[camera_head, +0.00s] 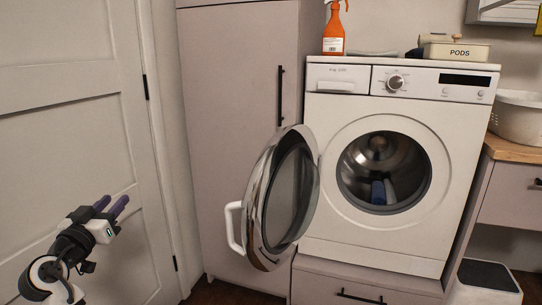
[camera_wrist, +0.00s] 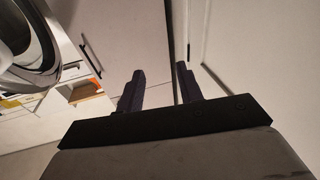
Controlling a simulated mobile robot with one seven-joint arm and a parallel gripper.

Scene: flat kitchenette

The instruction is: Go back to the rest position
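My gripper (camera_head: 116,206) is at the lower left in the head view, in front of the white door and well left of the washing machine. Its two dark fingers point up and to the right. In the wrist view the fingers (camera_wrist: 161,91) stand apart with nothing between them. The washing machine (camera_head: 315,222) has its round door (camera_head: 284,200) swung open to the left, with a white handle. A dark blue item (camera_head: 382,190) lies inside the drum. The washer door also shows at the upper left of the wrist view (camera_wrist: 40,50).
A tall cabinet (camera_head: 232,130) stands between the white door (camera_head: 70,130) and the washer. An orange spray bottle (camera_head: 334,38) and a PODS box (camera_head: 457,51) are on the washer. A white basket (camera_head: 517,117) sits on the right counter. A step stool (camera_head: 488,278) is at lower right.

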